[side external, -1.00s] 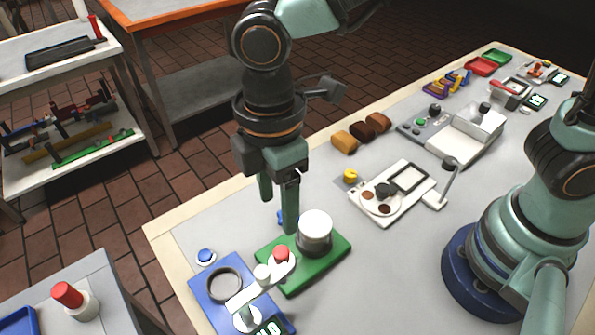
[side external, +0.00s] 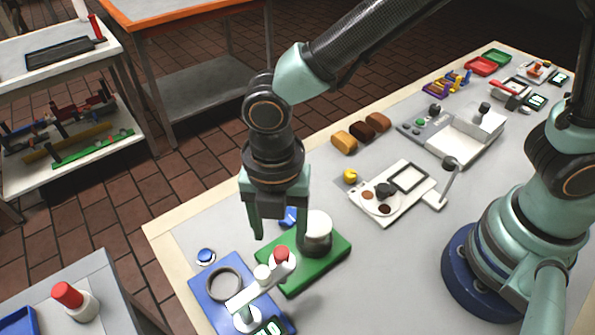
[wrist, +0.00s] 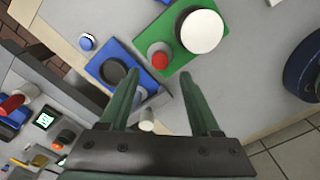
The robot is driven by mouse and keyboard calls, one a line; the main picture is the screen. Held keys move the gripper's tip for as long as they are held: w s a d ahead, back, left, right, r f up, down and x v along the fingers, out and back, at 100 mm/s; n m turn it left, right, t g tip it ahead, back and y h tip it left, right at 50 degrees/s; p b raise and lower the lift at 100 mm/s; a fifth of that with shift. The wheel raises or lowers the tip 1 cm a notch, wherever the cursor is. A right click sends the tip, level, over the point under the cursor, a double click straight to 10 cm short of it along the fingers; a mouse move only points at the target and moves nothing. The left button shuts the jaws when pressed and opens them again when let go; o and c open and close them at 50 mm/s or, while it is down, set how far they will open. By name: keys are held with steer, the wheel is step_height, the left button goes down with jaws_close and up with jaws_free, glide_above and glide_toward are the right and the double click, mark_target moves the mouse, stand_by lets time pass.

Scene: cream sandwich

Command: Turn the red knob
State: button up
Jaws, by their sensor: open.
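The red knob (side external: 281,253) sits upright on the green base plate (side external: 335,250), beside a wide white-topped cylinder (side external: 317,224). The red knob also shows in the wrist view (wrist: 160,60), just beyond my fingertips and between their lines. My gripper (side external: 280,240) is open and empty, pointing down with its two fingers apart. In the side view its fingertips are on either side of the knob and close to it; I cannot tell the exact height gap. The wrist view shows both fingers of my gripper (wrist: 159,76) too.
A blue plate (side external: 203,301) with a dark ring, a white bar (side external: 245,292) and a white peg (side external: 262,272) lie close by. A blue button (side external: 206,255) stands left. Another red-capped cylinder (side external: 68,294) is on the side table.

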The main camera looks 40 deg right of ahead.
mark_target(281, 252)
step_height(281, 252, down, 6)
steer(key=shift+r, duration=0.1)
steer(key=shift+c, duration=0.3)
jaws_close()
